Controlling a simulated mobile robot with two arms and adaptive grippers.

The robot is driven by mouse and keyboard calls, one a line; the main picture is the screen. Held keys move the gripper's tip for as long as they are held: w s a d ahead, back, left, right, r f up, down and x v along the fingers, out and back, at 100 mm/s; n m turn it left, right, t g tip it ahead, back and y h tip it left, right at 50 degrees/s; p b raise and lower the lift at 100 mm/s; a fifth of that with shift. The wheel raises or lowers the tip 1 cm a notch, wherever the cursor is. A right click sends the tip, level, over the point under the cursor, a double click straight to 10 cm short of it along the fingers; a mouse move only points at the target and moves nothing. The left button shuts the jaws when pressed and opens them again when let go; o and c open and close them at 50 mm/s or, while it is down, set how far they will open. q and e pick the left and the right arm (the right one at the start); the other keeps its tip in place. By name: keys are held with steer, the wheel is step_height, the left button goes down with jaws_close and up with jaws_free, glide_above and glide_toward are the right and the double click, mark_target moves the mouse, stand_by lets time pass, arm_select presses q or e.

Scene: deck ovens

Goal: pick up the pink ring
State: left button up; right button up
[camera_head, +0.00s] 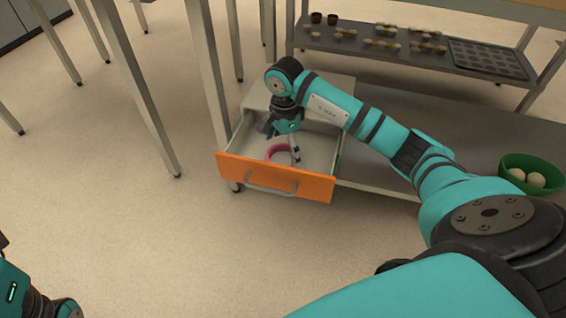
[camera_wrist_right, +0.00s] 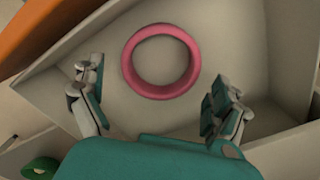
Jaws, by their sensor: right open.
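The pink ring (camera_head: 272,150) lies on the floor of the open drawer (camera_head: 254,181), which has an orange front. In the right wrist view the pink ring (camera_wrist_right: 160,93) lies flat against the pale drawer bottom. My right gripper (camera_head: 281,142) reaches into the drawer above the ring. Its fingers stand wide apart in the right wrist view (camera_wrist_right: 156,84), one on each side of the ring's near part, with nothing between them. Part of the ring is hidden by my right gripper in the head view. Only a piece of my left arm shows at the lower left.
The drawer walls (camera_wrist_right: 262,45) are close around my right gripper. A green bowl (camera_head: 549,172) with pale round balls stands on the low shelf at right. A muffin tray (camera_head: 490,60) and small items sit on the upper shelf. Open floor lies left.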

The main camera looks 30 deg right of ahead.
step_height(320, 180, down, 2)
steer(key=shift+f, duration=0.2)
steer(key=c, duration=1)
